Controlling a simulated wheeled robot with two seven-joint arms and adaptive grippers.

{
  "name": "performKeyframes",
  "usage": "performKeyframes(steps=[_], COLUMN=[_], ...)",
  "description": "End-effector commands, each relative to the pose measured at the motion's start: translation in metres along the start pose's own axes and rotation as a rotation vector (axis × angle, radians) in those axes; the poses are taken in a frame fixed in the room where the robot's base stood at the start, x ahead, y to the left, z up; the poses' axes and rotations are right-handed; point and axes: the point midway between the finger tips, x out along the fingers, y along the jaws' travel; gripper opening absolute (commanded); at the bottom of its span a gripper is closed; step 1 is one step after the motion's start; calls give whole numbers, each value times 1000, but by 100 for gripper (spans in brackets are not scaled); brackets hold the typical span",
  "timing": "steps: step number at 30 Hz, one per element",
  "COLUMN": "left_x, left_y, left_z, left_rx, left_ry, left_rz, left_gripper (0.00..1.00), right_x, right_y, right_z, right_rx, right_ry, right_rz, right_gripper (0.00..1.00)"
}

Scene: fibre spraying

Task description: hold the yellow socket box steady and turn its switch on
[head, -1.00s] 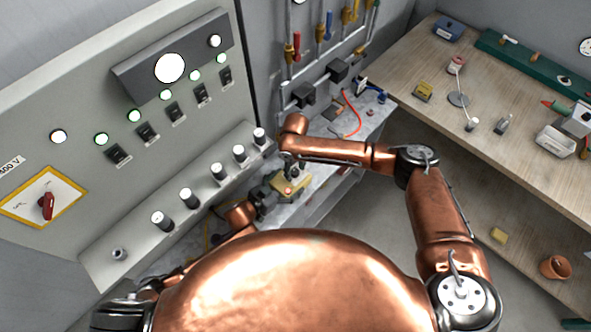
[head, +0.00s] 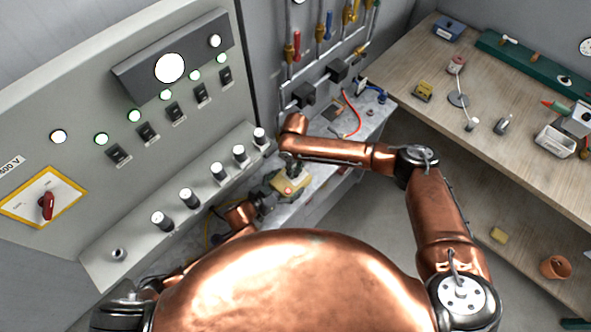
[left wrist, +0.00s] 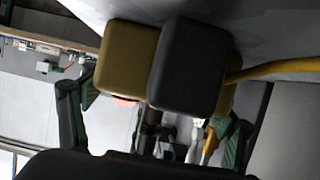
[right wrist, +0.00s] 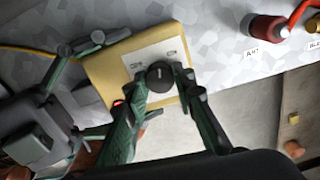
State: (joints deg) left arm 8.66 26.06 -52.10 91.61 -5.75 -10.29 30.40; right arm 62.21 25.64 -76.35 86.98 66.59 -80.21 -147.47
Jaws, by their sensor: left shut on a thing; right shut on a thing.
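The yellow socket box (head: 297,184) is on the grey bench in the head view. In the right wrist view the box (right wrist: 100,78) shows a pale plate, a black round switch knob (right wrist: 159,77) with a white mark, and a small red spot at its edge. My right gripper (right wrist: 163,84) is shut on the knob, a finger on each side. My left gripper (head: 262,203) is shut on the box from the left; its fingers also flank the box (left wrist: 117,62) in the left wrist view. A dark rounded block (left wrist: 188,65) hides part of the box there.
A yellow cable (right wrist: 35,49) runs from the box along the bench. A red item (right wrist: 265,28) stands on the bench near labels. The grey control panel (head: 85,90) is at left; the wooden workbench (head: 470,62) is at right.

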Motion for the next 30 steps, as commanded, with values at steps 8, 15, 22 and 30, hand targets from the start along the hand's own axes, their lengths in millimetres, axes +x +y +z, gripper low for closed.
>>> performKeyframes(steps=[8,15,22,30], left_x=[0,0,0,0], left_y=[0,0,0,0], left_z=[1,1,1,1], left_rx=[0,0,0,0], left_ry=[-1,-2,-2,-2], left_rz=[-1,-1,-1,-1], left_gripper=[35,35,35,35], right_x=[0,0,-1,-1], right_y=[0,0,0,0], right_z=[0,0,0,1], right_rx=[147,315,436,500], right_ry=[0,-1,0,-1], right_rz=[0,0,-1,-1], right_gripper=[0,0,0,0])
